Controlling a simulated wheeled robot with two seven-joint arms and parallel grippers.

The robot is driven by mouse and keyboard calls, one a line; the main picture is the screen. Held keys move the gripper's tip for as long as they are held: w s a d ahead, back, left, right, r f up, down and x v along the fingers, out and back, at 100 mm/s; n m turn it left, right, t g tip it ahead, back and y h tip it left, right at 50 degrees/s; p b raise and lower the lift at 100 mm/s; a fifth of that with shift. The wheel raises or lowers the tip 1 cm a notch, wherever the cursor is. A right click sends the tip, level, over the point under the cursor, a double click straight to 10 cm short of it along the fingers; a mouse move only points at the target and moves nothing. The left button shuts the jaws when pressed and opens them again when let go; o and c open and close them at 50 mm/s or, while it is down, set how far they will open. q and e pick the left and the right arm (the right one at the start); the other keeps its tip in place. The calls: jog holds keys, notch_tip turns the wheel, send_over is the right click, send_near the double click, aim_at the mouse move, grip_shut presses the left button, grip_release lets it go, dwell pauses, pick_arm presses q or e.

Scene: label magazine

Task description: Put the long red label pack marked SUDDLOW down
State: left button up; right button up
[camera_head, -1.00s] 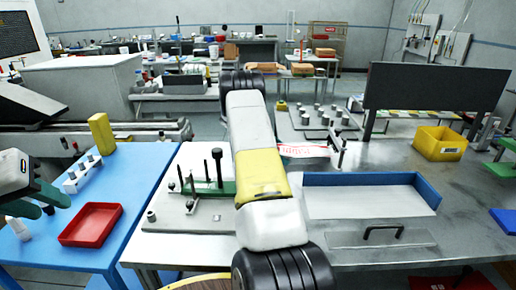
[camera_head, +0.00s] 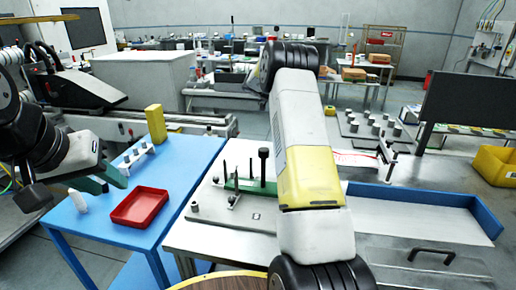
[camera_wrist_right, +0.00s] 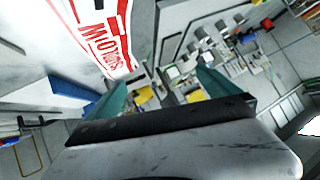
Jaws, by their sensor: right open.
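The long label pack shows edge-on in the head view (camera_head: 357,159) as a thin white strip with red print, beyond the blue-edged tray and partly behind my right arm. My left gripper (camera_head: 104,180) is open and empty above the blue table.
A blue-edged tray (camera_head: 468,203) is on the grey bench at right. A red tray (camera_head: 139,207) and a yellow block (camera_head: 155,124) are on the blue table (camera_head: 190,160). A plate with upright pins (camera_head: 225,212) is left of my right arm. A dark panel (camera_head: 468,100) stands behind.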

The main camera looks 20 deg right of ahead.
jog(key=w+a+r+n+t, duration=0.2)
jog(key=r+t, duration=0.2)
jog(key=r, duration=0.3)
jog(key=w+a+r+n+t+y, duration=0.1)
jog(key=w+a+r+n+t, duration=0.1)
jog(key=r+t, duration=0.35)
jog(key=w+a+r+n+t, duration=0.2)
jog(key=a+r, duration=0.1)
jog(key=r, duration=0.5)
jog(key=s+a+r+n+t+y, duration=0.5)
jog(key=a+r+n+y, duration=0.15)
jog(key=a, duration=0.55)
jog(key=s+a+f+n+g+y, duration=0.2)
jog(key=s+a+f+n+y, duration=0.15)
jog(key=s+a, duration=0.45)
jog(key=s+a+f+n+g+y, duration=0.2)
jog(key=s+a+n+y, duration=0.25)
jog(key=s, duration=0.65)
jog(key=s+f+n+g+h, duration=0.1)
jog(key=s+f+g, duration=0.1)
jog(key=s+f, duration=0.4)
jog(key=s+f+n+g+h, duration=0.1)
jog(key=s+f+g, duration=0.2)
jog(key=s, duration=1)
notch_tip(320, 180, down, 4)
jog(key=shift+s+r+n, duration=0.15)
jog(key=shift+s+n, duration=0.2)
jog(key=shift+g, duration=0.25)
